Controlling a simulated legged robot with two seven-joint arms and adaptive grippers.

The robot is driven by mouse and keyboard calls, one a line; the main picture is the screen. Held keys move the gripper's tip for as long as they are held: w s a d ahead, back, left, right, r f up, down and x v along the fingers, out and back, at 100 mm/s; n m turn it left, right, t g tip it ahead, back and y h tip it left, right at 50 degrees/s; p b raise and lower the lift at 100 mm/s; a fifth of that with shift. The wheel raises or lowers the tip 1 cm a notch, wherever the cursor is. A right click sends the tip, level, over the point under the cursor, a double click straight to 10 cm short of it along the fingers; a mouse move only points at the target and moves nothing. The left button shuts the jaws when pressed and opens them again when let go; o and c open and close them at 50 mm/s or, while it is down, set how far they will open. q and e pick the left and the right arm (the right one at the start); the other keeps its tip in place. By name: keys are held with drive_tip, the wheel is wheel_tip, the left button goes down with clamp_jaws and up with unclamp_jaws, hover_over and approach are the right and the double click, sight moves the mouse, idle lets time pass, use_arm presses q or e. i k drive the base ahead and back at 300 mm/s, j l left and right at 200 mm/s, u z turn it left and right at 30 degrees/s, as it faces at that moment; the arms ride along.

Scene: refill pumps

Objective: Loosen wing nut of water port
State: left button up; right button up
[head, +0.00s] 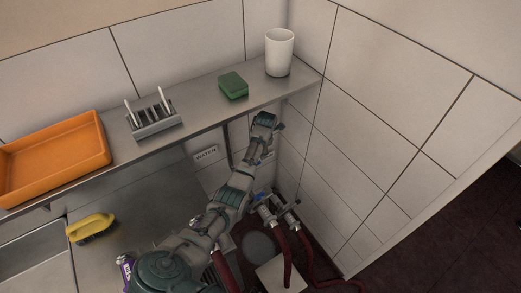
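A white sign reading WATER (205,154) is on the tiled wall below the shelf. My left arm comes in from the lower left and reaches up past it, hiding much of the wall there. The far end of this arm, my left gripper (265,123), is just under the shelf edge; its fingers cannot be made out. Metal pipe fittings with blue parts (265,208) show right of the arm, low by the wall, with dark red hoses (280,245) below. The wing nut of the water port cannot be made out. My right gripper is not in view.
The steel shelf (205,110) holds an orange tray (55,152), a grey rack (152,119), a green sponge (233,86) and a white cup (279,52). A yellow brush (91,229) lies on the counter. A pale box (283,276) stands below the fittings. Dark floor lies right.

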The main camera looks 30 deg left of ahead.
sight(258, 197)
drive_tip(key=k+l, duration=0.85)
